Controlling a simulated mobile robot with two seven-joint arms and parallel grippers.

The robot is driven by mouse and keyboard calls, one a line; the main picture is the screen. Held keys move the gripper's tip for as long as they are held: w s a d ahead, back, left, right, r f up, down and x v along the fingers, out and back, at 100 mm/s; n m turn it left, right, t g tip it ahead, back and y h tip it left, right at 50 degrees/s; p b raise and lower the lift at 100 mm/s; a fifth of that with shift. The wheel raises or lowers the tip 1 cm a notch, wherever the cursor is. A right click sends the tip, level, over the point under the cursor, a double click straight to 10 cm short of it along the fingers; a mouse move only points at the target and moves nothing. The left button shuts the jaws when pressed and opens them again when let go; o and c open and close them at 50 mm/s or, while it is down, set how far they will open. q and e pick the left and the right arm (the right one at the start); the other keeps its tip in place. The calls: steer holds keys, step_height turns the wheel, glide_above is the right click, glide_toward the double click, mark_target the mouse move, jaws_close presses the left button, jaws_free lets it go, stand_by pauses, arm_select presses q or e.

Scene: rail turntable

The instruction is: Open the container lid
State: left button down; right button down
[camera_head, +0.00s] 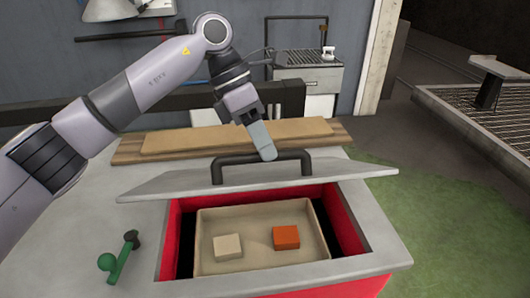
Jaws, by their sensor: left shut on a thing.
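The container (350,222) is a box with red inner walls set in a grey top. Its grey lid (330,172) is tilted up along the back edge, so the inside shows. A black bar handle (218,166) stands on the lid. My left gripper (266,152) comes in from the upper left and is shut on the handle's bar. The fingertips partly cover the bar. My right gripper is not in view.
Inside the container a beige tray (262,268) holds a cream block (228,246) and an orange block (286,237). A green tool (118,262) lies on the grey top at left. A wooden board (130,150) lies behind the lid.

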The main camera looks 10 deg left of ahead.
arm_select(q)
steer(key=shift+w+a, duration=0.4)
steer(key=shift+w, duration=0.2)
steer(key=shift+f, duration=0.15)
steer(key=c, duration=1.4)
jaws_free()
steer(key=o, duration=0.4)
steer(key=shift+w+f, duration=0.2)
steer(key=shift+w, duration=0.1)
steer(key=shift+r, duration=0.15)
steer(key=shift+d+r, duration=0.1)
